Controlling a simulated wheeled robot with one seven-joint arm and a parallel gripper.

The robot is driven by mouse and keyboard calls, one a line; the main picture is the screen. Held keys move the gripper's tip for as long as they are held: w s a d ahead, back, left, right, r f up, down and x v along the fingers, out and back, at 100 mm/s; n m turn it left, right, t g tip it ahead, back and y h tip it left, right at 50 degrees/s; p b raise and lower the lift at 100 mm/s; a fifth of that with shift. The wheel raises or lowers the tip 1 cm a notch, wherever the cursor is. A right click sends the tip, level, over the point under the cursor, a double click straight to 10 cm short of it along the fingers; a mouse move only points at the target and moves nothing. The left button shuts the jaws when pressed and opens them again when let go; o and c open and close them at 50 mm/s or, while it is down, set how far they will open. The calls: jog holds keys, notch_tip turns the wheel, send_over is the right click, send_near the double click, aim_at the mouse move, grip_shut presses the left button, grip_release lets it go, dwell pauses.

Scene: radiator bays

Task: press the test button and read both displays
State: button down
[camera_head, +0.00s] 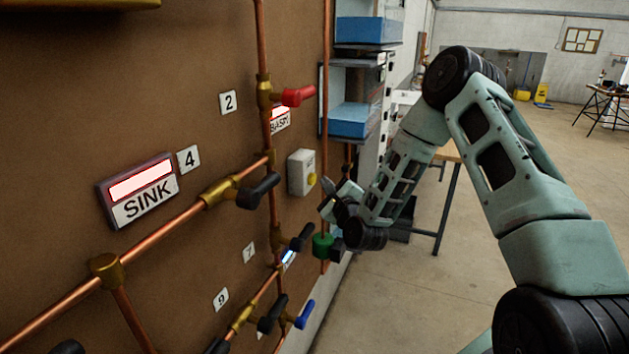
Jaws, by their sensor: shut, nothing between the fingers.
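A pale box with a round yellow button (312,179) is fixed on the brown panel, right of the middle pipes. My gripper (326,198) is shut and empty, its tip close to the button's lower right; I cannot tell whether they touch. A display labelled SINK (142,188) is on the left of the panel, its window lit pale pink with a red edge and no readable figures. A second display labelled BASIN (280,119) is behind the red-handled valve, partly hidden, its window also pale with red.
Copper pipes (160,232) with brass fittings and black, red and blue valve handles stand out from the panel. Number tags 2, 4, 7 and 9 mark it. A green valve part (323,246) is below my gripper. Blue bins (361,118) stand behind. Open floor is at right.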

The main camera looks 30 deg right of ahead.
jog(key=shift+w+a, duration=0.25)
jog(key=shift+w, duration=0.05)
jog(key=shift+w+a+b, duration=0.3)
jog(key=shift+w+b, duration=0.1)
dwell(1.1)
jog(key=shift+s, duration=0.1)
jog(key=shift+s+d, duration=0.5)
jog(key=shift+s, duration=0.1)
jog(key=shift+s+d, duration=0.1)
jog(key=shift+s+d+b, duration=0.2)
jog(key=shift+s+d, duration=0.55)
jog(key=shift+s, duration=0.2)
jog(key=shift+s+d+b, duration=0.2)
jog(key=shift+s+d, duration=0.5)
jog(key=shift+s, duration=0.25)
